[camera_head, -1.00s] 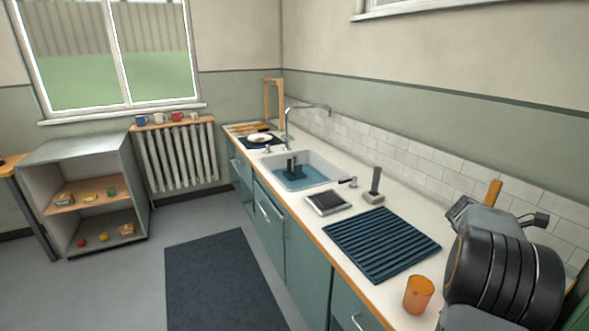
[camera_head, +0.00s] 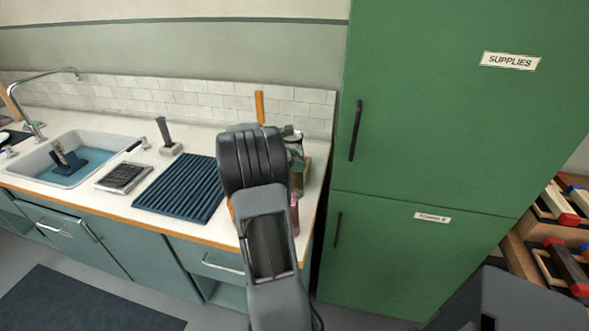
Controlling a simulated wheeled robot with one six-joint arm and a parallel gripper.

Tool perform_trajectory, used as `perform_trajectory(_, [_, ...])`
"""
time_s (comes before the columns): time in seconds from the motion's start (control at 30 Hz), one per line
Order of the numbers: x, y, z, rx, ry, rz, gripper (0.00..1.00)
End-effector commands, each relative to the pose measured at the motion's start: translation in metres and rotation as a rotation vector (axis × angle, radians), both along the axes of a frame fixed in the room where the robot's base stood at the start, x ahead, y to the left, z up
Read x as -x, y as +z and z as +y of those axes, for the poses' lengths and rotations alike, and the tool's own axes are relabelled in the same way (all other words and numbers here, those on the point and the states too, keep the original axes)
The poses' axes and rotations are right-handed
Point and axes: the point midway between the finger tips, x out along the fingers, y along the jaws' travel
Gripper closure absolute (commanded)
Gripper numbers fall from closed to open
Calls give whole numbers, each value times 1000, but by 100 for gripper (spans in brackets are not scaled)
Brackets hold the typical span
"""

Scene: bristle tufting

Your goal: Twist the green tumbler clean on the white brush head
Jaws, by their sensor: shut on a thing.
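My gripper's fingers are hidden behind the thick black and grey wrist of my arm, so I cannot see what they hold. A greenish, glassy thing (camera_head: 297,146) shows just right of the wrist, partly covered. I cannot tell whether it is the green tumbler, or whether it is held or standing. An orange-brown handle (camera_head: 260,107) rises behind the wrist against the tiles; its lower end is hidden. No white brush head can be made out. A dark upright brush-like piece on a blue base (camera_head: 66,160) stands in the sink (camera_head: 40,163).
A ribbed dark mat (camera_head: 182,188), a flat dark-topped tray (camera_head: 122,178) and a grey block with a dark upright handle (camera_head: 168,138) are on the counter. A pink thing (camera_head: 294,212) shows beside my arm. A tall green cabinet (camera_head: 430,130) bounds the counter's right end.

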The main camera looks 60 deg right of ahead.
Motion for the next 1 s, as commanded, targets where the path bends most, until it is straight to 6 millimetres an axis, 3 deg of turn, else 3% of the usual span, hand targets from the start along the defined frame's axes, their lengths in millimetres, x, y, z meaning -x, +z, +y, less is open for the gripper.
perform_trajectory(0.23, [0,-30,0,0,0,1,95])
perform_trajectory(0.77, [0,-38,0,1,0,0,95])
perform_trajectory(0.8, [0,-37,0,0,0,0,43])
perform_trajectory(1.0, [0,-37,0,0,0,0,24])
